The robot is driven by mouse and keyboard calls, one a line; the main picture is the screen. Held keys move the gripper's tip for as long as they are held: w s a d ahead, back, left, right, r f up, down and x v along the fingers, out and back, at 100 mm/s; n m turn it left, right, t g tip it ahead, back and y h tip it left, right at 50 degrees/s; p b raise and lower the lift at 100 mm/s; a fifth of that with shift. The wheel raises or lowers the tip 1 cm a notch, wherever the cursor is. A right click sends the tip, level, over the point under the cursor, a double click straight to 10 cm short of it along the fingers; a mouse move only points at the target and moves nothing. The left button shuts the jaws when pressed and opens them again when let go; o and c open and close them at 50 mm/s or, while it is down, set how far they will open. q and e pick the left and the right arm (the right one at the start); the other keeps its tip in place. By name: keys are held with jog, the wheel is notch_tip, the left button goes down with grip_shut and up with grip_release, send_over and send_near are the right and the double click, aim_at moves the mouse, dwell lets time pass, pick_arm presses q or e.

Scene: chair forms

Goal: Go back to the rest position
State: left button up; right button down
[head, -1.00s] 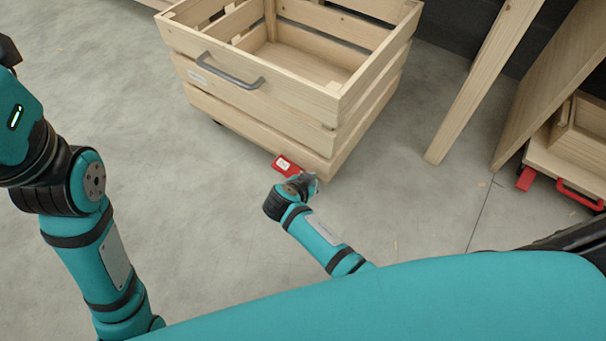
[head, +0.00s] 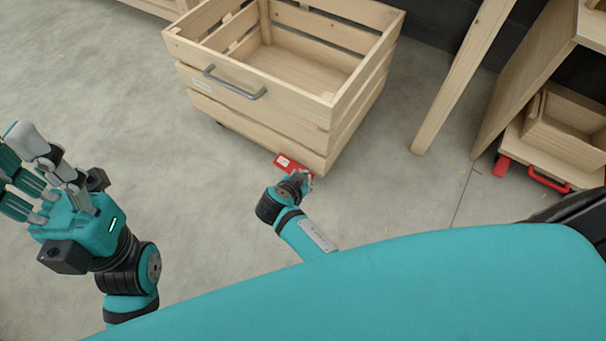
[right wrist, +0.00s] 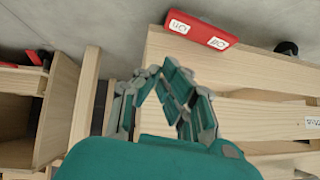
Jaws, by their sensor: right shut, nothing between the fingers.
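My left gripper (head: 28,165) is in the head view at the left edge, raised over bare floor, with its grey-tipped fingers up and to the left. Nothing shows in it, but its opening is unclear from this angle. My right gripper (head: 303,178) is low at the near bottom corner of the wooden crate (head: 255,110), close to a red pedal (head: 287,163). In the right wrist view its fingers (right wrist: 165,75) come together with nothing between them. The red pedal (right wrist: 202,28) lies just beyond the fingertips; I cannot tell whether they touch it.
The crate has a grey handle (head: 235,85) and looks empty. A slanted wooden leg (head: 460,75) stands right of it. Farther right is a wooden unit (head: 555,140) with a red handle (head: 548,180). The concrete floor (head: 185,190) between my arms is clear.

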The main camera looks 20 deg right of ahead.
jog(key=shift+s+a+r, duration=0.25)
jog(key=shift+r, duration=0.05)
dwell(0.5)
